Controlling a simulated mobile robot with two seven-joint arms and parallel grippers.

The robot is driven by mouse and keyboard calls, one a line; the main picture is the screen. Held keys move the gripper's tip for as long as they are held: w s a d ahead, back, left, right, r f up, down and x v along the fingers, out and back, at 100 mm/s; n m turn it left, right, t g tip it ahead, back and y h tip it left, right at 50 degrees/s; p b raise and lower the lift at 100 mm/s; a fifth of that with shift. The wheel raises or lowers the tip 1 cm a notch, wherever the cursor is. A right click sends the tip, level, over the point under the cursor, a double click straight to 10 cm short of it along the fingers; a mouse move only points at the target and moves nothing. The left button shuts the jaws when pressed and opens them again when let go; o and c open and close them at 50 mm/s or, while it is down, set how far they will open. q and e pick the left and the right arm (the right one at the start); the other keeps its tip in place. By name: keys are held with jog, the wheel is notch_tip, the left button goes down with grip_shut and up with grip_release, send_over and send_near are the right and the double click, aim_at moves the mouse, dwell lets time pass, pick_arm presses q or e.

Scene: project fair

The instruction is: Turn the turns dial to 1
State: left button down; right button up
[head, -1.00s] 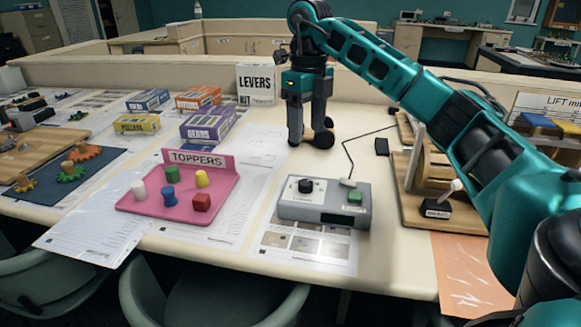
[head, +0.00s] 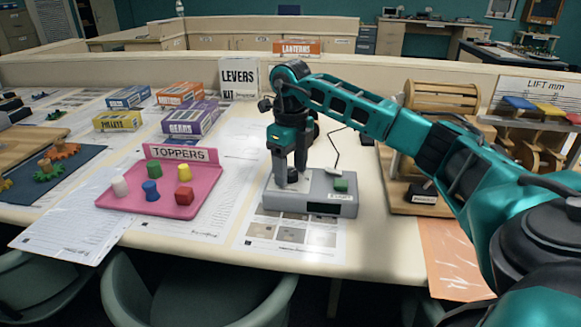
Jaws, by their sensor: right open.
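The turns dial (head: 294,180) is a dark round knob on top of a grey control box (head: 285,199) in the middle of the table. The box also bears a green button (head: 341,184) and a dark display (head: 327,209) on its front. My right gripper (head: 291,179) points down over the left part of the box, its open fingers on either side of the dial. I cannot tell whether they touch it. The fingers hide part of the dial, and its setting cannot be read. My left gripper is out of view.
A pink toppers tray (head: 130,201) with several coloured pegs stands left of the box. A wooden lift apparatus (head: 398,195) stands to the right, with a cable nearby. Kit boxes, including a white levers box (head: 238,80), stand behind. Printed sheets lie around.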

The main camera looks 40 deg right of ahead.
jog(key=c, duration=1)
jog(key=shift+c, duration=0.2)
